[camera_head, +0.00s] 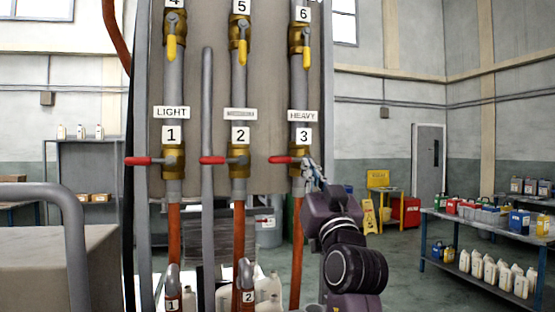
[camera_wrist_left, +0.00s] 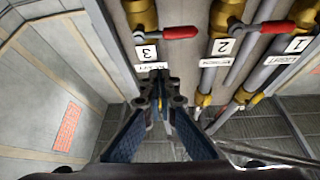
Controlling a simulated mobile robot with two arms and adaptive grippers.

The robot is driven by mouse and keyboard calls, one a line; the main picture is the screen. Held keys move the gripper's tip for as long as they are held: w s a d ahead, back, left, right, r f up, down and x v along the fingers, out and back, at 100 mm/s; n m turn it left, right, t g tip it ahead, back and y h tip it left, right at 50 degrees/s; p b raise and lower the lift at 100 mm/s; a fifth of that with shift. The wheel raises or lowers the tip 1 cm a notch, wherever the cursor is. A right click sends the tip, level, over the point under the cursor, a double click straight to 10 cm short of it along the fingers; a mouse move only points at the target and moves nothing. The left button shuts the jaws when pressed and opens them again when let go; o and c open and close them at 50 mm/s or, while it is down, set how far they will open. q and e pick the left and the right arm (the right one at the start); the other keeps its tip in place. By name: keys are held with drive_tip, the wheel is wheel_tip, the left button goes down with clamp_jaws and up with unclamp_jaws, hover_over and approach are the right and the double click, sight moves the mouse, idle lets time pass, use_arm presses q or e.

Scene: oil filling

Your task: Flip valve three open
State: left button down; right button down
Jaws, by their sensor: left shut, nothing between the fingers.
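Valve three (camera_head: 302,160) is a brass valve on the rightmost pipe, below the label "3" and the sign "HEAVY". Its red handle (camera_head: 281,159) lies level and points left, across the pipe. My left gripper (camera_head: 311,168) is at the right side of the valve body, opposite the handle; I cannot tell whether it touches. In the left wrist view, which is upside down, the closed, empty fingers (camera_wrist_left: 159,88) lie below the "3" label, and the red handle (camera_wrist_left: 180,32) points right, clear of them. My right gripper is not in view.
Valves one (camera_head: 172,160) and two (camera_head: 239,160) stand to the left, their red handles also level. Upper valves have yellow handles hanging down. A grey vertical post (camera_head: 207,180) stands between pipes one and two. A table with bottles (camera_head: 490,225) is at right.

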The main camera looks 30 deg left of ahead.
sight(290, 160)
use_arm(q)
drive_tip(key=s+a+n, duration=0.1)
drive_tip(key=s+a+r+n+g+y, duration=0.1)
drive_tip(key=shift+s+r+y, duration=0.3)
drive_tip(key=shift+s, duration=0.05)
drive_tip(key=p+x, duration=0.5)
drive_tip(key=x, duration=0.5)
drive_tip(key=shift+w+a+f+p, duration=0.1)
drive_tip(key=shift+a+f+p, duration=0.1)
drive_tip(key=shift+f, duration=0.5)
drive_tip(key=shift+w+a+f+p, duration=0.1)
drive_tip(key=shift+w+f+p, duration=0.05)
drive_tip(key=shift+f, duration=0.6)
drive_tip(key=shift+w+a+f+p, duration=0.1)
drive_tip(key=shift+f+p, duration=0.1)
drive_tip(key=shift+f, duration=0.5)
drive_tip(key=shift+g, duration=0.3)
